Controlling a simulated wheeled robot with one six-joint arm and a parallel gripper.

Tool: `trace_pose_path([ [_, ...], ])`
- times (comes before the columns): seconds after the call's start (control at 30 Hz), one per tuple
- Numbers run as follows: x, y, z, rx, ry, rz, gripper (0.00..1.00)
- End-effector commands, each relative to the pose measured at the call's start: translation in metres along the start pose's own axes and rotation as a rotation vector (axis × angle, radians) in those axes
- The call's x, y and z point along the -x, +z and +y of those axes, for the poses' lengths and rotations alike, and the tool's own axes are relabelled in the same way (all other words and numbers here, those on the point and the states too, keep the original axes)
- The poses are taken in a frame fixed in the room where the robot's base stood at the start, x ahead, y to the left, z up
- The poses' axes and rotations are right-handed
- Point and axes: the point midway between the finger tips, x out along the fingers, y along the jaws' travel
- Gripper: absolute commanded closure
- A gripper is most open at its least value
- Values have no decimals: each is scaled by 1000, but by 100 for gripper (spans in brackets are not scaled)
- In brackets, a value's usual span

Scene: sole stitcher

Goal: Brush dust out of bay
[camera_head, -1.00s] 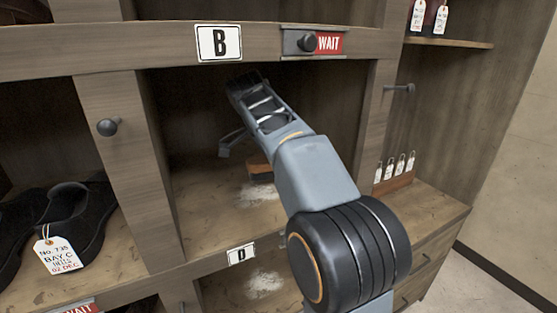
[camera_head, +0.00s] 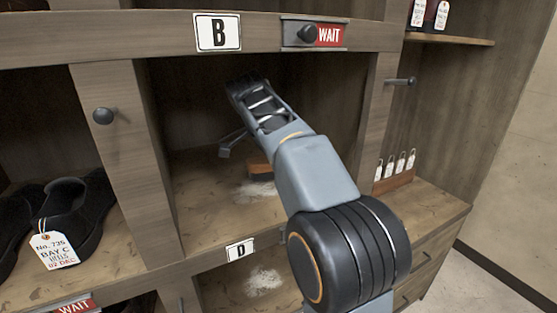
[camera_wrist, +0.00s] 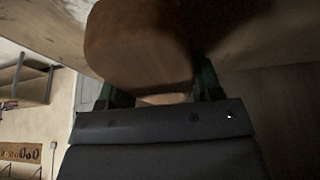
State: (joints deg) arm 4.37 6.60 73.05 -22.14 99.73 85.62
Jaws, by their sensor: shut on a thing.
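My gripper (camera_head: 240,150) reaches into the bay under the B sign (camera_head: 218,33). It is shut on a brush, whose wooden block (camera_wrist: 135,45) fills the top middle of the wrist view between the dark fingers. In the head view a small brown part of the brush (camera_head: 262,170) shows beside my arm; my arm hides the rest, and I cannot see the bristles. A patch of white dust (camera_head: 255,191) lies on the bay floor just below the brush. I cannot tell whether the brush touches the floor.
Another white dust patch (camera_head: 263,281) lies in the lower bay under the D sign (camera_head: 240,250). Upright dividers (camera_head: 130,160) flank the bay. A WAIT slider (camera_head: 315,34) sits above. Dark shoes (camera_head: 85,210) with a tag stand left; a tag rack (camera_head: 394,180) stands right.

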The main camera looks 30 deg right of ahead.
Motion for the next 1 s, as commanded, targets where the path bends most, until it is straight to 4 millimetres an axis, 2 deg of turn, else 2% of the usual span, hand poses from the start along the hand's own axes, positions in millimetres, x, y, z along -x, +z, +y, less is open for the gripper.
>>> trace_pose_path([
  [0.83,-16,7,0,0,-2,0,87],
  [1.0,-14,9,0,1,-1,0,87],
])
